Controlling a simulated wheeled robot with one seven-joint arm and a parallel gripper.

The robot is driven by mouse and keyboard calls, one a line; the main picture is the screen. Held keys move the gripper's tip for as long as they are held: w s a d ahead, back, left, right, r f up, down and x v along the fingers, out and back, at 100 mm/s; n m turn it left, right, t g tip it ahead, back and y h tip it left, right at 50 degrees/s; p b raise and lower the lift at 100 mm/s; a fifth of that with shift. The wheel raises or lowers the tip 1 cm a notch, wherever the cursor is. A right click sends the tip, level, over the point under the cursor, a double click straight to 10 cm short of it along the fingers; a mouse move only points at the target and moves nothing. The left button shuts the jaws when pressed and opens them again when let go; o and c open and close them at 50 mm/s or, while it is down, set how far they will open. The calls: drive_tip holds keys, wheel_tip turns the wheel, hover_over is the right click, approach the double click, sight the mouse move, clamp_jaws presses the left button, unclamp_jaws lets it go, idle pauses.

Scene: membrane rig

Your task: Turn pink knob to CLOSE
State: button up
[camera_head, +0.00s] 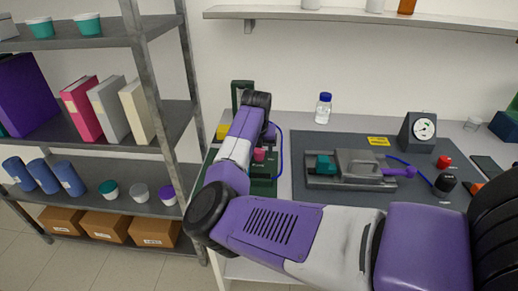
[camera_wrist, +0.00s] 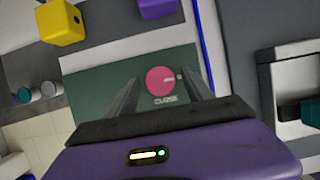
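The round pink knob (camera_wrist: 160,80) sits on a dark green panel (camera_wrist: 95,88), with the printed word CLOSE (camera_wrist: 166,99) just below it in the wrist view. A pale mark on the knob points to the right in that view. My gripper (camera_wrist: 160,78) is open, with one dark finger on each side of the knob and visible gaps between. I cannot tell how far above the panel the fingertips are. In the head view the pink knob (camera_head: 259,154) shows beside my arm, which hides part of the green rig (camera_head: 263,187).
A yellow block (camera_wrist: 61,22) stands near the panel. A blue tube (camera_wrist: 203,45) runs beside it. To the right in the head view are a grey clamp device (camera_head: 352,166), a dial gauge (camera_head: 421,130) and a blue-capped bottle (camera_head: 323,110). A shelf rack (camera_head: 150,75) stands at left.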

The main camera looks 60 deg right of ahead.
clamp_jaws()
drive_tip(key=shift+m+b, duration=0.3)
drive_tip(key=shift+b, duration=0.1)
drive_tip(key=m+b, duration=0.1)
drive_tip(key=m+g+b, duration=0.1)
drive_tip(key=m, duration=0.1)
drive_tip(key=shift+w+f+b, duration=0.15)
drive_tip(key=shift+w+b, duration=0.05)
drive_tip(key=shift+b, duration=0.1)
drive_tip(key=m+g+b, duration=0.2)
drive_tip(key=m+b, duration=0.3)
drive_tip(key=shift+w, duration=0.1)
drive_tip(key=m+g+b, duration=0.1)
drive_tip(key=m, duration=0.1)
drive_tip(key=m+b, duration=0.2)
drive_tip(key=shift+d+m+g+y+b, duration=0.15)
drive_tip(key=shift+m+g+y+b, duration=0.15)
drive_tip(key=shift+m+g+y, duration=0.1)
drive_tip(key=shift+w+r+m+g+y+b, duration=0.15)
drive_tip(key=shift+m+y+b, duration=0.3)
drive_tip(key=shift+m, duration=0.65)
drive_tip(key=shift+s+r+m+g+y+b, duration=0.1)
drive_tip(key=shift+m+g+y+b, duration=0.15)
drive_tip(key=shift+m+b, duration=0.65)
drive_tip(key=shift+m, duration=0.3)
drive_tip(key=shift+o, duration=0.7)
unclamp_jaws()
